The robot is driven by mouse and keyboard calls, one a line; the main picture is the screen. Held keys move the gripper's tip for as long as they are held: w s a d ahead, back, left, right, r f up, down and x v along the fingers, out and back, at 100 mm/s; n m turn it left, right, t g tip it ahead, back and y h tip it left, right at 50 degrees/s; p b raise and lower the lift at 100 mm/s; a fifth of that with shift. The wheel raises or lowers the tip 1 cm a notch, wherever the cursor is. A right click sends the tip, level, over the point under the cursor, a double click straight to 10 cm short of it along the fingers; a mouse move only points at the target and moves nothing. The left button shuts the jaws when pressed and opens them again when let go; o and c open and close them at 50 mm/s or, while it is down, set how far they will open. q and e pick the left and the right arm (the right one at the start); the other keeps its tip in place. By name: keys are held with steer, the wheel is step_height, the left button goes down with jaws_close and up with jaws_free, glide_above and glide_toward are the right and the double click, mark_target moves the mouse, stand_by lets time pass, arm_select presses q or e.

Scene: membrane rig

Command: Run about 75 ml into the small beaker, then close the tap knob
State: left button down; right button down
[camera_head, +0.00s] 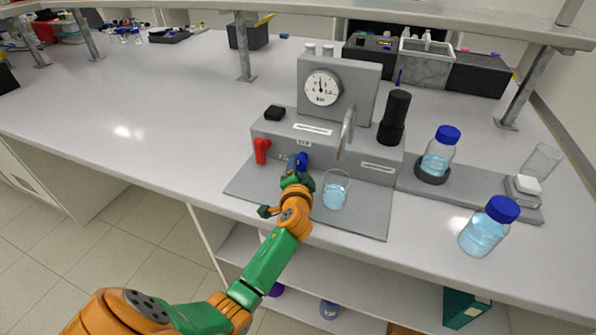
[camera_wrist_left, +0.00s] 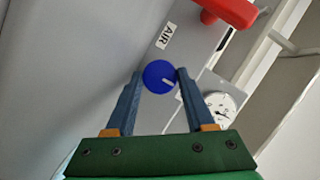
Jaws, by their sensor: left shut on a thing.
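The small beaker (camera_head: 336,191) stands upright on the grey base plate, under the curved metal spout (camera_head: 346,132). It holds pale blue liquid; I cannot read its level against a scale, nor tell whether liquid is running from the spout. The blue tap knob (camera_head: 302,159) is on the front of the grey rig, left of the beaker. My left gripper (camera_head: 298,176) is at this knob. In the left wrist view the round blue knob (camera_wrist_left: 160,77) with a white mark sits between the fingertips, which are shut on it. My right gripper is out of view.
A red lever (camera_head: 261,150) is left of the knob, and a pressure gauge (camera_head: 322,88) rises behind. A black cylinder (camera_head: 395,117) stands on the rig.

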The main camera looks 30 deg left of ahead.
arm_select(q)
steer(key=shift+r, duration=0.1)
stand_by(0.5)
steer(key=c, duration=0.5)
jaws_free()
steer(key=shift+o, duration=1.2)
steer(key=shift+a, duration=0.1)
steer(key=shift+f, duration=0.25)
